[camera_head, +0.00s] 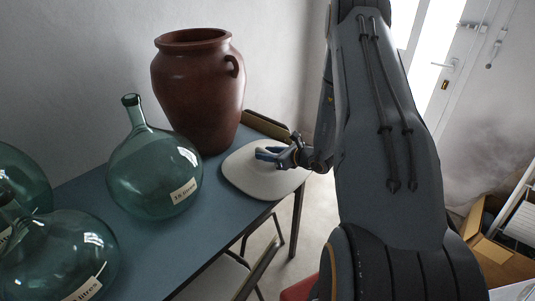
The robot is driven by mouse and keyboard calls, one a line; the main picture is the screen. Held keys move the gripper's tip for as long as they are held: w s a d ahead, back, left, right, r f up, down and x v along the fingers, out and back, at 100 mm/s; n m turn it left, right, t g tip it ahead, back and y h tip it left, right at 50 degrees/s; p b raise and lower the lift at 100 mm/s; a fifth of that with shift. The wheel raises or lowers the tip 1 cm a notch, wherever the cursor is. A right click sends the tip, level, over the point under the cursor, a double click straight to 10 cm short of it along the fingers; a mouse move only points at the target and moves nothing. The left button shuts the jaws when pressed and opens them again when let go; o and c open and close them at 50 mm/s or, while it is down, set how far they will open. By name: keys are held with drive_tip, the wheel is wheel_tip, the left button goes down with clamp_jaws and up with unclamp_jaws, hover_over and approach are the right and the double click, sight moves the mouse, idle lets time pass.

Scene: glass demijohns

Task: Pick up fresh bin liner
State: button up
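I cannot make out a bin liner for certain in this view. My gripper (267,155) is at the right end of the blue table (148,243), over a pale, flat, rounded thing (243,181). A small blue-grey shape shows at the gripper's tip. I cannot tell whether it is the fingers or something between them. Whether the gripper touches the pale thing is also unclear.
A large brown clay jar (197,95) stands at the back of the table, left of my gripper. A green glass demijohn (150,165) stands in front of it, with more glass at the left. Chairs are below; an open cardboard box (505,262) is at right.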

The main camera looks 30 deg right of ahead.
drive_tip(key=shift+r, duration=0.2)
drive_tip(key=b+v, duration=0.3)
drive_tip(key=v, duration=0.8)
drive_tip(key=shift+s+d+r, duration=0.1)
drive_tip(key=shift+s+d, duration=0.05)
drive_tip(key=shift+s, duration=0.05)
drive_tip(key=s+a+r+n+g+y, duration=0.2)
drive_tip(key=s+a+n+g, duration=0.25)
drive_tip(key=a, duration=0.45)
drive_tip(key=s+a+r+n+g+y, duration=0.1)
drive_tip(key=s+a+n+g+y, duration=0.2)
drive_tip(key=a+n, duration=0.45)
drive_tip(key=s+a+r+n+g+h, duration=0.2)
drive_tip(key=s+n+h, duration=0.3)
drive_tip(key=n, duration=0.4)
drive_tip(key=s+a+r+n+g+h, duration=0.2)
drive_tip(key=s+n+h, duration=0.3)
drive_tip(key=n, duration=0.5)
drive_tip(key=shift+s+a+r+n, duration=0.3)
drive_tip(key=shift+s+a+r, duration=0.35)
drive_tip(key=shift+s, duration=0.3)
drive_tip(key=shift+c, duration=0.5)
